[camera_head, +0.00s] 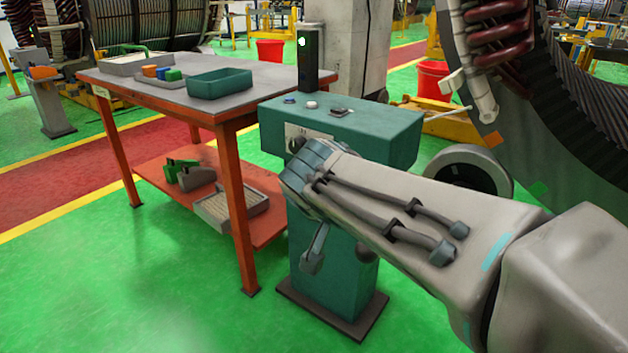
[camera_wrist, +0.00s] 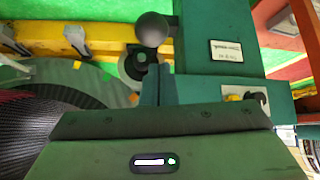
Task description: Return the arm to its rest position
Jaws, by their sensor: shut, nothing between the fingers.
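My arm (camera_head: 430,215) reaches in from the right in the head view, its wrist end in front of the green pedestal machine (camera_head: 340,121). My gripper (camera_wrist: 157,80) shows in the wrist view as narrow fingers beyond its dark body. It is shut and empty. The machine's green side also fills the upper middle of the wrist view (camera_wrist: 218,85). A dark ball knob (camera_wrist: 152,30) appears just past the fingertips; I cannot tell whether they touch. In the head view the arm hides part of the machine's front.
An orange-legged workbench (camera_head: 180,95) stands left of the machine, with a green bin (camera_head: 220,83) and trays on it. A large stator (camera_head: 590,130) stands at the right. Open green floor (camera_head: 130,280) is at the lower left.

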